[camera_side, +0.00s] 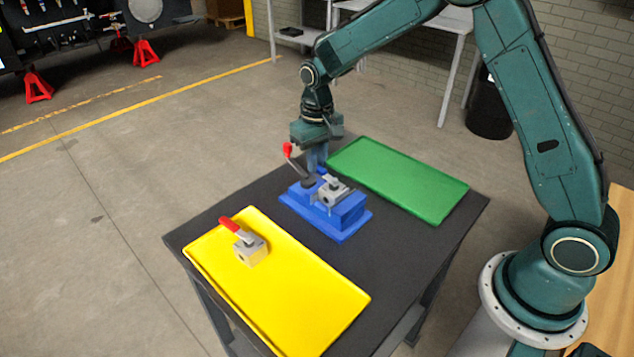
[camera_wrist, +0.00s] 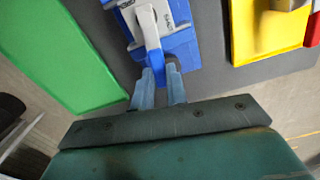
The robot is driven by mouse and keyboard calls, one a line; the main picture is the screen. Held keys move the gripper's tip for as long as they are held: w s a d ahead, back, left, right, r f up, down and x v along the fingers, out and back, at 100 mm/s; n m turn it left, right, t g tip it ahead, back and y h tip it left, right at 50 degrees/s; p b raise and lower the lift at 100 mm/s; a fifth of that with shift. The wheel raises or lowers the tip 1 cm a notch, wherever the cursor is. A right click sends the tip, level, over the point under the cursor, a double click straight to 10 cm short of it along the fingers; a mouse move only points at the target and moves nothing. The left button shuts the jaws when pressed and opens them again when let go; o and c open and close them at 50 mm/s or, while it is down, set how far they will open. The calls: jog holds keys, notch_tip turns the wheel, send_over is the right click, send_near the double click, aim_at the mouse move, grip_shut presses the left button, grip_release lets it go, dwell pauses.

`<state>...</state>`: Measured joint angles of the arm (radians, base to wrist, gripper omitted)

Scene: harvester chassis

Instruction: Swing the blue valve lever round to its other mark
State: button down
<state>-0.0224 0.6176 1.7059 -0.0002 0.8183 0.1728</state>
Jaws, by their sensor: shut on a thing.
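A blue fixture (camera_side: 350,212) stands on the dark table and holds a grey valve body (camera_side: 333,191). In the wrist view the blue fixture (camera_wrist: 185,48) is at the top middle. My gripper (camera_side: 317,163) is low at the back left edge of the fixture, pointing down. In the wrist view my gripper (camera_wrist: 160,88) has its two fingers either side of the lever's end, shut on it. In the side view my fingers mostly hide the lever.
A dark arm with a red grip (camera_side: 288,150) rises at the fixture's left, close to my fingers. An empty green tray (camera_side: 400,180) lies behind.

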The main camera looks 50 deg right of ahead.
jog(key=shift+w+a+n, duration=0.1)
jog(key=shift+a+n, duration=0.4)
jog(key=shift+n, duration=0.5)
jog(key=c, duration=1.4)
grip_release()
jog(key=shift+r, duration=0.15)
notch_tip(320, 180, up, 14)
jog(key=shift+f, duration=0.2)
